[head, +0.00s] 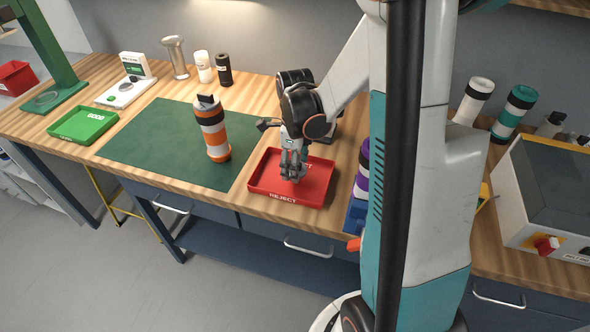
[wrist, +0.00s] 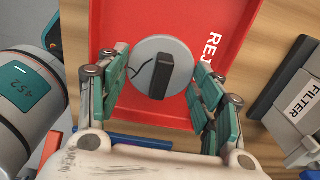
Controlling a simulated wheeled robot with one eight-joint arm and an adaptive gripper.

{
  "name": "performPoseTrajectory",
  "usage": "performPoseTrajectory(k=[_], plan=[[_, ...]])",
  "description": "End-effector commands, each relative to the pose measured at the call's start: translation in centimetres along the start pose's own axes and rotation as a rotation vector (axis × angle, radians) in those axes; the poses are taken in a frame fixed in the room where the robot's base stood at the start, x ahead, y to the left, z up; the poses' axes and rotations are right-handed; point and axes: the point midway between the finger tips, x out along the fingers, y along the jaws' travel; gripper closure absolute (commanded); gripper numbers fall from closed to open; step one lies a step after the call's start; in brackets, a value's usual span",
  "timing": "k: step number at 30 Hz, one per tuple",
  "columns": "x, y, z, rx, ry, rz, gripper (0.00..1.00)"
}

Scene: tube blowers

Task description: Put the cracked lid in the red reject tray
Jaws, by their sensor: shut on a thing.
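The cracked lid (wrist: 180,62) shows in the wrist view as a round grey disc with a black bar handle and a dark branching crack on its left side. My gripper (wrist: 160,88) is shut on it, with a green-padded finger on each side. The lid is over the red reject tray (wrist: 240,20), whose floor shows around it. In the head view my gripper (head: 293,172) points down inside the outline of the red tray (head: 262,192). The lid is hard to make out there, and I cannot tell whether it touches the tray floor.
An orange and white tube (head: 212,130) stands upright on the green mat (head: 150,140), left of the red tray. A green tray marked GOOD (head: 62,134) is farther left. Purple-banded tubes (head: 362,170) stand close right of the red tray. The mat's front is clear.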

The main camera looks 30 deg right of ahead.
Motion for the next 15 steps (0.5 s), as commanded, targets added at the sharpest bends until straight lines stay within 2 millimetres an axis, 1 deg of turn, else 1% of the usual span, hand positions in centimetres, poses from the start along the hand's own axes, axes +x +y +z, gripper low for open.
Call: performPoseTrajectory(k=[1,3,11,15], plan=[[1.1,0.0,0.0,0.0,0.0,0.0,0.64],[1.7,0.0,0.0,0.0,0.0,0.0,0.64],[1.7,0.0,0.0,0.0,0.0,0.0,0.64],[2.1,0.0,0.0,0.0,0.0,0.0,0.64]])
